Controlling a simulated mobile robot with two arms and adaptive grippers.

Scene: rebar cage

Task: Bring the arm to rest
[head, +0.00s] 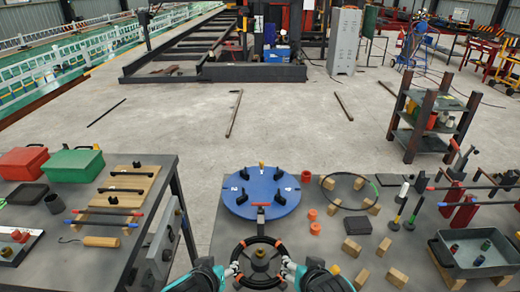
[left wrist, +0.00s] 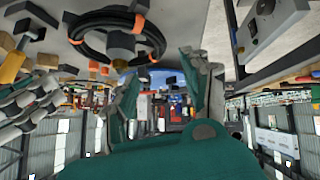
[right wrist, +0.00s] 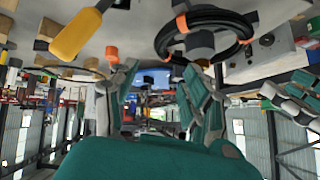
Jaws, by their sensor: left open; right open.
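My right gripper (head: 289,268) is at the bottom of the head view, at the right side of a black handwheel (head: 260,262). My left gripper (head: 235,271) is at the wheel's left side. In the left wrist view, the left fingers (left wrist: 160,92) stand apart with nothing between them. In the right wrist view, the right fingers (right wrist: 162,88) are also apart and empty. The wheel has orange marks and shows above the fingers in both wrist views. I cannot tell from the head view whether either gripper touches its rim.
A blue round plate (head: 262,192) lies beyond the wheel. Wooden blocks (head: 351,247), orange pieces and a grey tray (head: 436,250) lie to the right. The left table (head: 150,215) holds a red case (head: 23,163), a green case (head: 72,165) and tools. Open floor (head: 200,130) lies behind.

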